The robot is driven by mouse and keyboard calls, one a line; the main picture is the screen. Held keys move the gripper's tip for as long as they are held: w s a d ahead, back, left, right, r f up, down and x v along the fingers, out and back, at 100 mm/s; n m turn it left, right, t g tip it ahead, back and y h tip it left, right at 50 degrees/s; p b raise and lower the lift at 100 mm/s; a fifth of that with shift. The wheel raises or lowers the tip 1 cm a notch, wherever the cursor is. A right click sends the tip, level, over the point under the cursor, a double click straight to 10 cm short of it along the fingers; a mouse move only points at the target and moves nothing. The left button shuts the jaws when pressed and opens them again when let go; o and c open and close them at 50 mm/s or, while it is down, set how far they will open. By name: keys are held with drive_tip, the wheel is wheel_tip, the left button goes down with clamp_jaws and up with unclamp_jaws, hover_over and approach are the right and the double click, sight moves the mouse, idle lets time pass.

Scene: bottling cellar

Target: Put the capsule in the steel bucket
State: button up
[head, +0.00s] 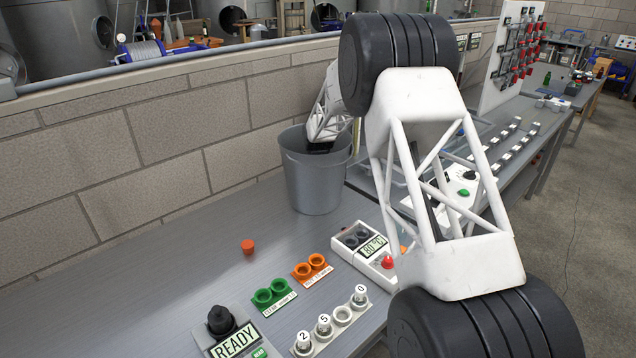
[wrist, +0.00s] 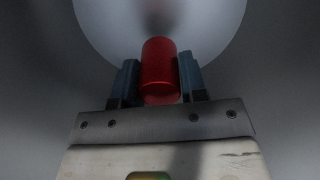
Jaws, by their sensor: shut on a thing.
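The capsule (wrist: 159,72) is a red cylinder with a slight shine, seen in the wrist view between the two blue-grey fingers of my gripper (wrist: 158,64). The fingers are shut on its sides. The steel bucket (head: 313,180) stands on the bench against the wall in the head view. My gripper reaches down into its mouth, so the fingers and capsule are hidden there. In the wrist view the bucket's pale round floor (wrist: 98,28) lies beyond the capsule, with grey walls around. The gap between capsule and floor is hard to tell.
A small orange-red stopper (head: 248,246) stands on the open bench left of the bucket. Green cups (head: 274,294), orange cups (head: 310,268), a numbered rack (head: 330,326), a READY box (head: 235,337) and an 80 °C device (head: 366,248) sit in front. The brick wall (head: 190,130) is close behind.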

drive_tip(key=shift+f, duration=0.55)
drive_tip(key=o, duration=0.6)
wheel_tip(320, 180, up, 13)
idle(0.9)
drive_tip(key=shift+r, duration=0.1)
idle(0.4)
